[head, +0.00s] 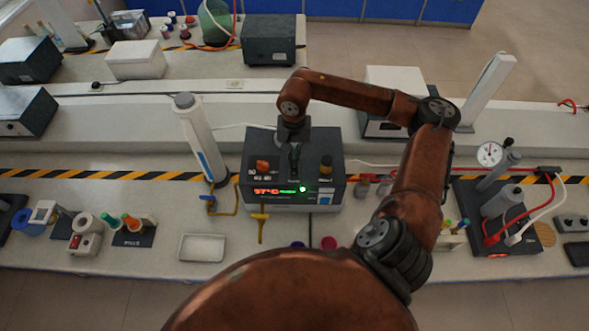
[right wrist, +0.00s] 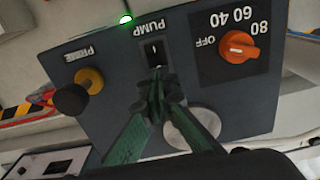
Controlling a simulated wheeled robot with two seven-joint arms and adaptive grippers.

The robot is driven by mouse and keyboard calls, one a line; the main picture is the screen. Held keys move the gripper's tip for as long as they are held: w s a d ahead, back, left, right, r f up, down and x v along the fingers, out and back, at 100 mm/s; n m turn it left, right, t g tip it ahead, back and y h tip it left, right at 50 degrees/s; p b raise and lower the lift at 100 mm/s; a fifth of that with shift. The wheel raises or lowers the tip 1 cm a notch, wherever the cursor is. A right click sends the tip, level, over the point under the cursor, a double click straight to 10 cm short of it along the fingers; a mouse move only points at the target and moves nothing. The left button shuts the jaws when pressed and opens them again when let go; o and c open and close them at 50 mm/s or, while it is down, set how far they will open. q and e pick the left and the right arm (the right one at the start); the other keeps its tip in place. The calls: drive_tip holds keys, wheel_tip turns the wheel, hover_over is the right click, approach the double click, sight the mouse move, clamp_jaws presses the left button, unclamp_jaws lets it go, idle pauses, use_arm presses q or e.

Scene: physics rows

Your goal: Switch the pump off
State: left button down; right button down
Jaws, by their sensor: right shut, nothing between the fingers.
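The dark grey control box (head: 335,150) stands on the bench in the middle of the head view, its red and green display lit. In the right wrist view, the black PUMP switch (right wrist: 154,50) sits in the box's top panel, with a lit green lamp (right wrist: 125,19) close by. My right gripper (right wrist: 157,82) is shut and empty, its green fingertips right by the switch. I cannot tell whether they touch it. The tips hide part of the switch, and its position is unclear. The right gripper (head: 294,160) also shows over the box in the head view. My left gripper is not in view.
An orange OFF/40/60/80 knob (right wrist: 239,47) and a black PRIME knob (right wrist: 72,99) flank the switch. A white cylinder (head: 202,140) stands left of the box.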

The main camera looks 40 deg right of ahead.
drive_tip(key=shift+f+b, duration=0.9)
drive_tip(key=shift+f, duration=0.15)
idle(0.4)
drive_tip(key=shift+r, duration=0.1)
drive_tip(key=shift+r+p, duration=1.5)
drive_tip(key=shift+r, duration=1.95)
